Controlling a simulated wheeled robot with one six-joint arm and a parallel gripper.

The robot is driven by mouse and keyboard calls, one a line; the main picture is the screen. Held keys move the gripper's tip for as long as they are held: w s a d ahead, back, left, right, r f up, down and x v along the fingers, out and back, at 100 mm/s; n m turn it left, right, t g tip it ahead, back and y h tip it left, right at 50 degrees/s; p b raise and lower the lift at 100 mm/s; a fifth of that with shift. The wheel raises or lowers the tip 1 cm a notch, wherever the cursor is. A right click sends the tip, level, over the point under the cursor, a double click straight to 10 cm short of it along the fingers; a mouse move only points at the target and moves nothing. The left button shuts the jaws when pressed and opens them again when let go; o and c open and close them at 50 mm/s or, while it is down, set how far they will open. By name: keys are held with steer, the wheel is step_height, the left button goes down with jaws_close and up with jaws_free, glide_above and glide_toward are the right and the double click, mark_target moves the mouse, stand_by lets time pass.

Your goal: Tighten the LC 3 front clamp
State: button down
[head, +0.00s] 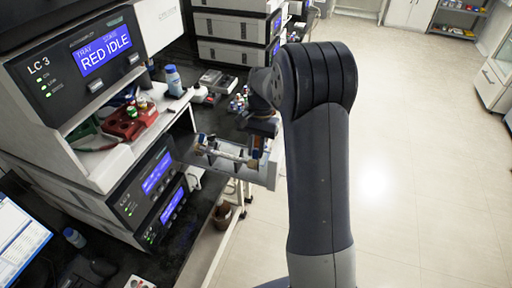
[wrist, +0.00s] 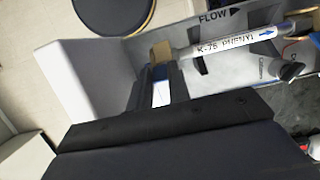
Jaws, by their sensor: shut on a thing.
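A grey column tray (head: 262,176) sticks out to the right of the stack. A white column (head: 228,152) lies in it; in the wrist view the column (wrist: 235,46) has printed lettering and a blue arrow. My gripper (wrist: 160,75) is at the column's near end, its fingers shut on a tan piece (wrist: 161,52) that looks like the front clamp. The fingers partly hide this piece. In the head view my arm covers part of that end.
A red rack (head: 124,122) with small vials and a blue-capped bottle (head: 173,80) sit in and beside the LC 3 bay. More stacked units (head: 235,28) stand behind. A laptop screen (head: 18,240) is at lower left. The floor (head: 430,160) at right is clear.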

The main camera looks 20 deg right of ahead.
steer(key=c, duration=1.3)
jaws_free()
steer(key=b+v, duration=0.1)
steer(key=v, duration=1)
steer(key=shift+b, duration=0.4)
steer(key=shift+f, duration=0.1)
steer(key=shift+c, duration=0.4)
